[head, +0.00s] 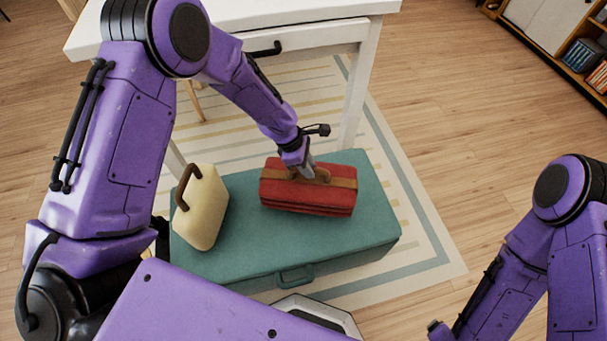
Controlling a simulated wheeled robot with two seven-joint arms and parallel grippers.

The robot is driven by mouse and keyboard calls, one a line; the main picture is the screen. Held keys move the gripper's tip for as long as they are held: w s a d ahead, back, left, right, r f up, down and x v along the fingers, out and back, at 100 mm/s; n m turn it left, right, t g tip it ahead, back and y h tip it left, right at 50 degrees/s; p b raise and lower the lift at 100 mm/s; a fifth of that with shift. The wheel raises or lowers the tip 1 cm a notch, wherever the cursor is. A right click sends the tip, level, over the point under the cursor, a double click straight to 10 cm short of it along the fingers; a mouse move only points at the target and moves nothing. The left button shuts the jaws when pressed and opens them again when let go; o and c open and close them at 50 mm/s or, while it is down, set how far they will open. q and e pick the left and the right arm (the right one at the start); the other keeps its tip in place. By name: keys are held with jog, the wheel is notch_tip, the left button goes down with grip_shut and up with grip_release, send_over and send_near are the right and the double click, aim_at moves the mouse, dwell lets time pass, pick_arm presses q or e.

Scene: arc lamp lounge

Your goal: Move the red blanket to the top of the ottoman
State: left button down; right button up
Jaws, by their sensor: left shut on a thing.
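The red blanket (301,201) is a folded red bundle with a brown strap and handle. It is at the right part of the teal ottoman (300,250), over its top. Whether it rests on the ottoman or hangs just above it is hard to tell. My left gripper (312,176) reaches down from above and is shut on the blanket's brown handle. My right arm is at the lower right of the head view, and its gripper does not clearly show.
A cream bundle (201,210) with a brown handle stands on the ottoman's left end. A white table (290,12) with a drawer stands behind the ottoman. A striped rug (430,225) lies underneath. The wood floor (480,150) to the right is clear. A shelf (552,50) is at the upper right.

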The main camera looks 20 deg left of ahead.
pick_arm(q)
jog(key=shift+f+b, duration=0.3)
jog(key=shift+f, duration=1.6)
jog(key=c, duration=1)
grip_release()
jog(key=shift+s, duration=0.1)
jog(key=p+v, duration=0.2)
jog(key=v, duration=1)
